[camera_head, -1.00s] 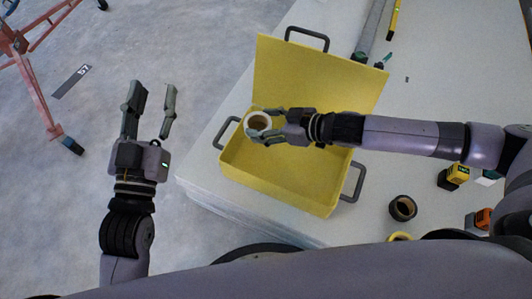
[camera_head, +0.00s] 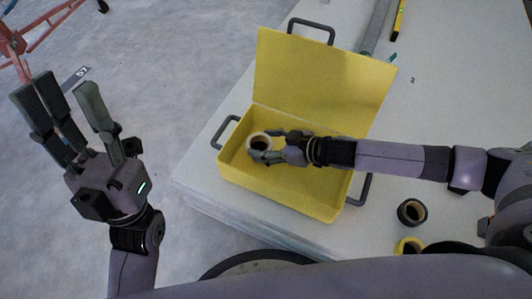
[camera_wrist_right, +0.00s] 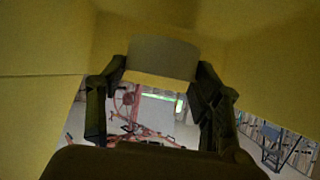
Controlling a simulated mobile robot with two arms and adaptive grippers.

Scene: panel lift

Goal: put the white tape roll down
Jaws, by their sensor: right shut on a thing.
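The white tape roll (camera_head: 257,135) is at the left side of the yellow box (camera_head: 278,193), within its walls in the head view. My right gripper (camera_head: 268,147) is shut on the roll, with its fingers reaching left across the box. I cannot tell whether the roll touches the box floor. The box stands on the white table with its lid (camera_head: 318,80) open. My left gripper (camera_head: 62,92) is open and empty, over the floor left of the table.
A black tape roll (camera_head: 411,212) and a yellow roll (camera_head: 408,246) lie on the table right of the box. A yellow level (camera_head: 399,20) lies at the back. The table (camera_head: 450,110) is mostly clear right of the lid. A red frame (camera_head: 18,45) stands at the far left.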

